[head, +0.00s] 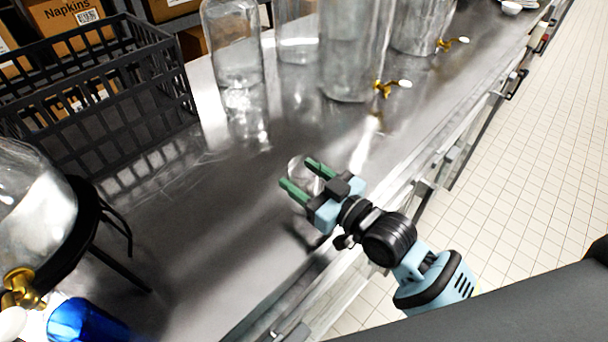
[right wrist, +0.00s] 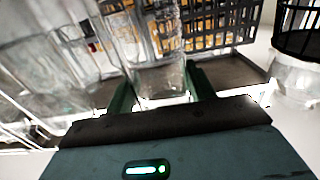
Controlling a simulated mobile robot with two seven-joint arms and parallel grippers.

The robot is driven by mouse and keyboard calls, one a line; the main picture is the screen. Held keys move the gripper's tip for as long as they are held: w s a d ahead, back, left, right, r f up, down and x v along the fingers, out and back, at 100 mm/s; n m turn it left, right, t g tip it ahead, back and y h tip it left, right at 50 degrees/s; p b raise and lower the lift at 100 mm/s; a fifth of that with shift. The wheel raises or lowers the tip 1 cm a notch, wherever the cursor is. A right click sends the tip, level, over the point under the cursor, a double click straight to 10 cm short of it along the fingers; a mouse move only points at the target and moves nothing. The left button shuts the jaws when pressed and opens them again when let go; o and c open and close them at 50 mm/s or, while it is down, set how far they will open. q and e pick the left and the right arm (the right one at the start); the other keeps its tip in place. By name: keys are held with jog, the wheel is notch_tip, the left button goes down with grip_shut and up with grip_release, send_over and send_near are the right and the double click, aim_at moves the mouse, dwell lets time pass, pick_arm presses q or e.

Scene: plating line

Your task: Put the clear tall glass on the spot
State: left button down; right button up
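The clear tall glass (head: 297,170) is between the two green fingers of my right gripper (head: 299,177), above or on the steel counter near its front edge. In the right wrist view the glass (right wrist: 158,75) fills the gap between the fingers (right wrist: 162,93), and both appear to touch its sides. Much of the glass is hard to make out against the shiny counter, so I cannot tell whether its base touches it. I cannot make out a marked spot. My left gripper is not in view.
Large clear jars (head: 232,50) and brass-tapped dispensers (head: 350,50) stand at the back. A black basket (head: 100,85) is at the upper left. A dispenser on a black stand (head: 92,215) and a blue cup (head: 85,322) are at the left. The middle counter (head: 215,235) is clear.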

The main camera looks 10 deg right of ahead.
jog(key=o, duration=0.5)
jog(key=shift+r, duration=0.2)
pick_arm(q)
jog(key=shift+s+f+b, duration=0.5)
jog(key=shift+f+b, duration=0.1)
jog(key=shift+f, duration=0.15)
pick_arm(e)
jog(key=shift+v, duration=6.05)
jog(key=shift+f, duration=0.15)
jog(key=s+d+f+m+g+h, duration=0.1)
jog(key=s+f+m+h, duration=0.15)
jog(key=f, duration=0.55)
jog(key=s+d+f+m+g+h, duration=0.1)
jog(key=s+f+h, duration=0.15)
jog(key=f, duration=0.55)
jog(key=s+f+g+h, duration=0.1)
jog(key=s+f, duration=0.4)
jog(key=s, duration=0.1)
jog(key=s+f+m+g+h, duration=0.1)
jog(key=s+f+g, duration=0.1)
jog(key=s+f, duration=0.3)
jog(key=s+d+f+g+h, duration=0.1)
jog(key=s+f+g, duration=0.1)
jog(key=s+f, duration=0.4)
jog(key=shift+s+d+f+m, duration=0.1)
jog(key=shift+s+m, duration=0.15)
jog(key=shift+s, duration=0.4)
